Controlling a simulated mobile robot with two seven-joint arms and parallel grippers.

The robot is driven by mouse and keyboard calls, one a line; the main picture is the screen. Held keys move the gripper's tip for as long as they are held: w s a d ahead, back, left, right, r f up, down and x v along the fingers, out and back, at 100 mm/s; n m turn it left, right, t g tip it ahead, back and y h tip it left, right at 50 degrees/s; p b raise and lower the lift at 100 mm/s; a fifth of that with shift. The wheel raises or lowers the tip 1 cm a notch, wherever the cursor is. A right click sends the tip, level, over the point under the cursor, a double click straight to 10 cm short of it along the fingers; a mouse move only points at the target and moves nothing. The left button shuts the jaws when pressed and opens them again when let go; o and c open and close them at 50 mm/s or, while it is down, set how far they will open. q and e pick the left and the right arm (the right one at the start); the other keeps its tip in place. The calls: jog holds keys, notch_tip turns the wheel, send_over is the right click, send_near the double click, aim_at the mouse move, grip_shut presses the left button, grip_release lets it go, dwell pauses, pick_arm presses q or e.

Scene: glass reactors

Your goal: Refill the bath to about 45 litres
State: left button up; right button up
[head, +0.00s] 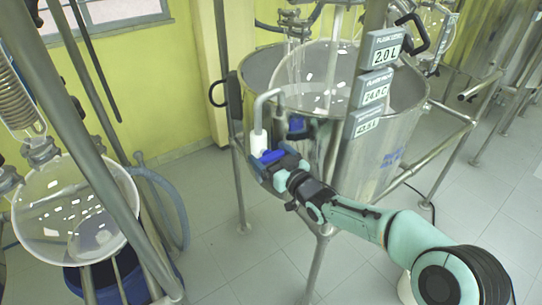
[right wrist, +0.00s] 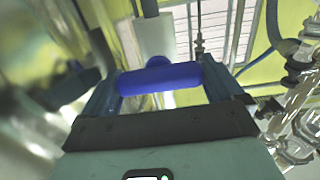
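The bath is the large steel tub (head: 395,125) at centre right, with a round glass flask (head: 312,72) inside it. A grey bent spout (head: 268,97) hooks over its rim, above a white valve body (head: 258,142) with a blue lever (head: 272,155). My right gripper (head: 275,160) is at this lever. In the right wrist view the blue lever (right wrist: 160,78) spans between both fingers, which meet its ends. Three displays stand on the post: a flask display (head: 386,50) reading 20 L, a temperature display (head: 372,90) near 24 C, and a lowest litre display (head: 364,122) too small to read surely. My left gripper is out of view.
Steel frame posts (head: 325,165) and rails surround the tub. A second glass vessel (head: 75,215) hangs at the left above a blue container (head: 110,278), with a grey-blue hose (head: 172,200) beside it. Tiled floor (head: 235,265) is open in the middle.

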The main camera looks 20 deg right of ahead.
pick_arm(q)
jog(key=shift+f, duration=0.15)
pick_arm(e)
jog(key=shift+f+n+b, duration=0.2)
jog(key=shift+n+b, duration=0.5)
jog(key=shift+b, duration=0.45)
jog(key=shift+n+b, duration=1)
jog(key=shift+b, duration=0.25)
jog(key=shift+a+n+b, duration=0.1)
jog(key=shift+n+b, duration=1)
jog(key=shift+n, duration=0.1)
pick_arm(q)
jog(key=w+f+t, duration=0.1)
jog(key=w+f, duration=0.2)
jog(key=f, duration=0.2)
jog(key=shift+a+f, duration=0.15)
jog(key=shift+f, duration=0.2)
pick_arm(e)
jog(key=shift+r, duration=0.1)
jog(key=o, duration=0.7)
jog(key=shift+s, duration=0.15)
